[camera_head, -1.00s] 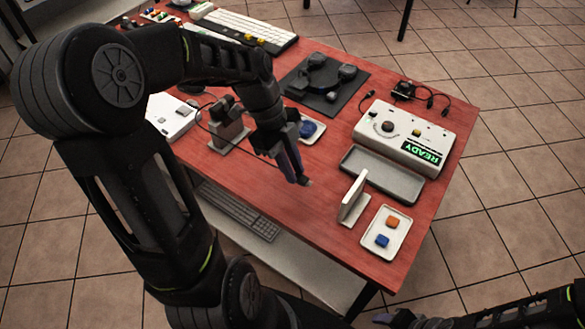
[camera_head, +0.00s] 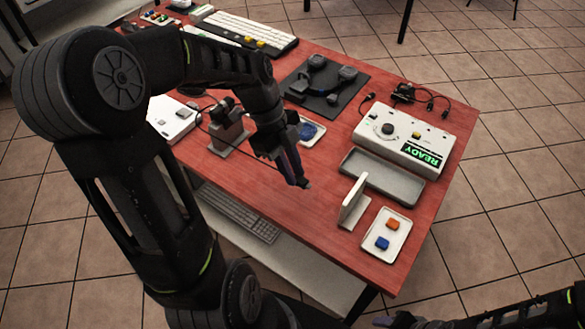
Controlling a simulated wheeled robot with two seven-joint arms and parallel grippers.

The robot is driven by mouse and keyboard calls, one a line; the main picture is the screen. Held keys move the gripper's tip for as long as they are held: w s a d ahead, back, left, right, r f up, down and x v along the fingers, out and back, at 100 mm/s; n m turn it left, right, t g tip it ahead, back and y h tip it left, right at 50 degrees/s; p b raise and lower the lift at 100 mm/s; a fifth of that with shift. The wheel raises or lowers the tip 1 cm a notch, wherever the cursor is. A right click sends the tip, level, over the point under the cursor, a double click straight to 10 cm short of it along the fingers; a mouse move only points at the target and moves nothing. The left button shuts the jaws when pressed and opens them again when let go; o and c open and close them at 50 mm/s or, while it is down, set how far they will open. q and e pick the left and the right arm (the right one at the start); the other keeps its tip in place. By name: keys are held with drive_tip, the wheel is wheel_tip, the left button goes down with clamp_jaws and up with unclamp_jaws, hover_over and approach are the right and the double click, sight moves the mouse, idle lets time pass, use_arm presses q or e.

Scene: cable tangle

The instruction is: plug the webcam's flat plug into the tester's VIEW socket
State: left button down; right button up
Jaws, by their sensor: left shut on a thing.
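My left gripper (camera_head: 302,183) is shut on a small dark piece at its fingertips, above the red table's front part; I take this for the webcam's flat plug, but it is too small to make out. A dark webcam (camera_head: 226,106) sits on a grey block stand left of the gripper. A thin dark cable runs from beside it toward the gripper. The white tester (camera_head: 405,138), with a green READY screen, stands to the right, apart from the gripper. Its VIEW socket cannot be made out. My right gripper (camera_head: 388,321) shows partly at the bottom edge; its jaws are unclear.
A grey tray (camera_head: 382,177) lies before the tester. A white upright plate (camera_head: 353,198) and a tray with orange and blue blocks (camera_head: 388,234) stand near the front right edge. A dark mat (camera_head: 322,87), keyboard (camera_head: 245,30) and left white box (camera_head: 170,118) lie farther back or left.

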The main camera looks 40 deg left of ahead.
use_arm(q)
drive_tip(key=w+a+f+m+y+b, duration=0.1)
drive_tip(key=w+f+b, duration=0.1)
drive_tip(key=w, duration=0.1)
drive_tip(key=w+a+f+m+y+b, duration=0.1)
drive_tip(key=w+a+f+b, duration=0.1)
drive_tip(key=w, duration=0.1)
drive_tip(key=w+a+f+m+y+b, duration=0.1)
drive_tip(key=w+a+f+b, duration=0.1)
drive_tip(key=w+b, duration=0.1)
drive_tip(key=shift+w+m+y, duration=0.25)
drive_tip(key=shift+m+y, duration=0.15)
drive_tip(key=w+m+y+b, duration=0.1)
drive_tip(key=w, duration=0.2)
drive_tip(key=w+m+t+y+b, duration=0.1)
drive_tip(key=w+b, duration=0.1)
drive_tip(key=w+a+m+t+y+b, duration=0.1)
drive_tip(key=w, duration=0.2)
drive_tip(key=shift+w+f+m, duration=0.25)
drive_tip(key=shift+w+m, duration=0.1)
drive_tip(key=shift+m, duration=0.05)
drive_tip(key=w+d+r+m+t+h+b, duration=0.1)
drive_tip(key=w+d+r+m+t+b, duration=0.3)
drive_tip(key=w+d, duration=0.3)
drive_tip(key=w+d+r+m+t+h+b, duration=0.1)
drive_tip(key=w+d+r+m+t+b, duration=0.4)
drive_tip(key=w, duration=0.7)
drive_tip(key=d+m+t+b, duration=0.1)
drive_tip(key=d+t, duration=0.1)
drive_tip(key=shift+t, duration=0.3)
